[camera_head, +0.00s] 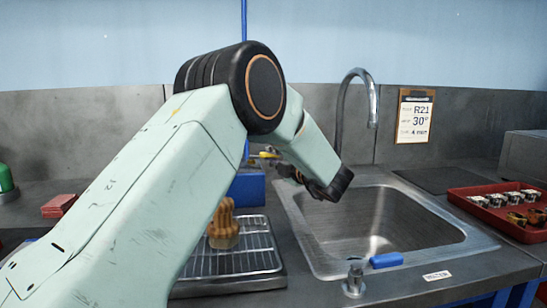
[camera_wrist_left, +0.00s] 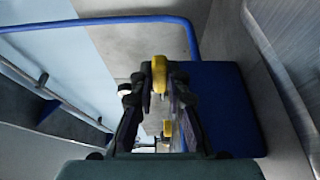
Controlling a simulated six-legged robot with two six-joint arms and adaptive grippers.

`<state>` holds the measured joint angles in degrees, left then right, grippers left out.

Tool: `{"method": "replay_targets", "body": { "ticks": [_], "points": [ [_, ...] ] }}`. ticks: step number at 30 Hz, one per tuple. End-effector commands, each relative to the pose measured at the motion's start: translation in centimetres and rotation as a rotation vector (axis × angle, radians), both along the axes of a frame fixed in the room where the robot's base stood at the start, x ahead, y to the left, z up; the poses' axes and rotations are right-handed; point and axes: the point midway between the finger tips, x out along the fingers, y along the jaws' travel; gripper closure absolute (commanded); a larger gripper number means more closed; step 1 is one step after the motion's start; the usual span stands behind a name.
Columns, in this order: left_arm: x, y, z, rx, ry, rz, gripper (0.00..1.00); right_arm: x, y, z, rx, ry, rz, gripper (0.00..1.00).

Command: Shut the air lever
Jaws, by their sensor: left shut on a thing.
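The air lever, a small yellow handle (camera_wrist_left: 159,72), sits between the fingertips of my left gripper (camera_wrist_left: 157,88) in the left wrist view. The gripper is shut on it. A second yellow piece (camera_wrist_left: 168,128) shows deeper between the fingers. In the head view, a bit of yellow (camera_head: 268,154) shows behind my left arm, near the sink's back left corner. My forearm hides most of the fittings there. My right gripper is in neither view.
A drip tray (camera_head: 240,262) holds a brown ribbed piece (camera_head: 223,228). A red tray (camera_head: 470,206) stands far right.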

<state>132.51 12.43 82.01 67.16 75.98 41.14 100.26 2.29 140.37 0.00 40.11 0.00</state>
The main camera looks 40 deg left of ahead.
Motion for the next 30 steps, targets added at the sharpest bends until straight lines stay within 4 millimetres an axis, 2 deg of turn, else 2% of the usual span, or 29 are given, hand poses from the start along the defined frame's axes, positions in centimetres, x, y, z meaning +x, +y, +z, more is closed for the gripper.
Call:
{"method": "replay_targets", "body": {
  "ticks": [11, 24, 30],
  "points": [
    [0.0, 0.1, 0.1, 0.0, -0.001, -0.032, 1.0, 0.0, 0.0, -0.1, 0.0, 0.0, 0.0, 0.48],
    [-1.1, -0.1, 0.1, -0.001, -0.002, -0.309, 1.0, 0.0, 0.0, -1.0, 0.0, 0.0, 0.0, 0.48],
    [-1.4, -0.4, 0.2, 0.001, -0.004, -0.383, 1.0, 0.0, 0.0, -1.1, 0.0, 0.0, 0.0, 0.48]
  ]
}}
